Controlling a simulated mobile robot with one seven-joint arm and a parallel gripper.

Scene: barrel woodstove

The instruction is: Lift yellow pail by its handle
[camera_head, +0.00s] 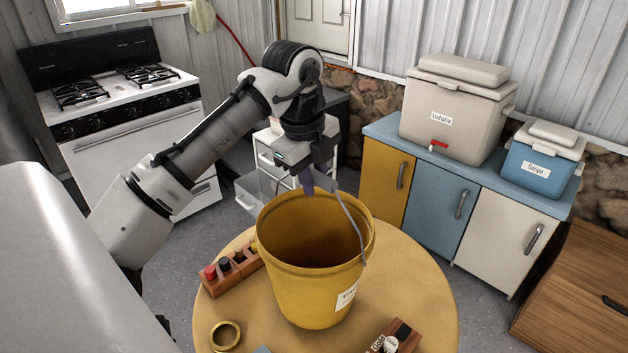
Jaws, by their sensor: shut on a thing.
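The yellow pail (312,290) is upright at the round wooden table (425,290), its open mouth facing up and its inside empty as far as I see. A label is partly visible on its right front. Its thin grey handle (354,222) stands up and runs from the right rim to my gripper. My gripper (308,190) is above the pail's far rim, pointing down, shut on the handle. The far part of the handle is hidden by the gripper. I cannot tell whether the pail's base touches the table.
On the table are a wooden block with red and dark knobs (228,270), a brass ring (226,336) and another wooden block (392,342). A stove (130,120) stands back left. Cabinets (440,190) carry a beige cooler (455,110) and a blue cooler (540,168).

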